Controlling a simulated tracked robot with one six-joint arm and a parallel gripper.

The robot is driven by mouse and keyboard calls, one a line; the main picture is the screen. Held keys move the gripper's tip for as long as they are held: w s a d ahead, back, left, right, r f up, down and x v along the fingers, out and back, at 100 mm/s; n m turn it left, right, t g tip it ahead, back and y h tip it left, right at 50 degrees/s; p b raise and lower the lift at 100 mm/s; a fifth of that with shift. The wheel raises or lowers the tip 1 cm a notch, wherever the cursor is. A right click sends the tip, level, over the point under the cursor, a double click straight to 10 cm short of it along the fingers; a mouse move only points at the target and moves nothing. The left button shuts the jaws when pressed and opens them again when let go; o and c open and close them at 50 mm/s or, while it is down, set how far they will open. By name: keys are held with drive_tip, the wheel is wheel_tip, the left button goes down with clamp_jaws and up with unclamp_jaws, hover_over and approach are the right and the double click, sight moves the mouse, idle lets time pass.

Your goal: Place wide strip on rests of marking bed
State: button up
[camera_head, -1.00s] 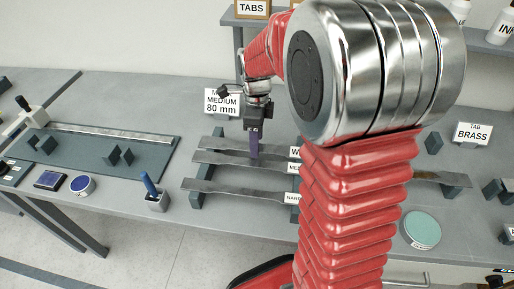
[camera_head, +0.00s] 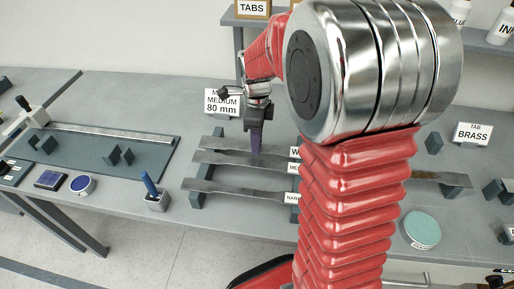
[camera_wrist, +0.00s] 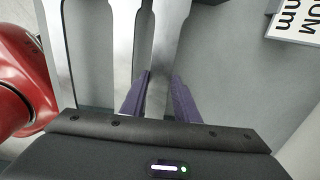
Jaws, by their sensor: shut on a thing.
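The wide strip (camera_head: 222,143) is the farthest of three metal strips lying side by side on a rack. In the wrist view, the purple fingers (camera_wrist: 160,100) stand on both sides of the wide strip (camera_wrist: 168,40). The strip still appears level with its neighbours; I cannot tell whether it is lifted. The marking bed (camera_head: 85,168) is a dark plate at the left, with a ruler along its back. Its small dark rests (camera_head: 120,155) stand empty in two groups.
The medium strip (camera_head: 215,158) and narrow strip (camera_head: 225,190) lie close in front. A pen holder (camera_head: 157,201) stands between rack and bed. A "MEDIUM 80 mm" card (camera_head: 222,103) stands behind.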

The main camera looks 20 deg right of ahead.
clamp_jaws()
drive_tip(key=shift+r, duration=0.2)
idle(0.3)
wheel_tip(320, 180, up, 10)
idle(0.6)
drive_tip(key=shift+f, duration=0.15)
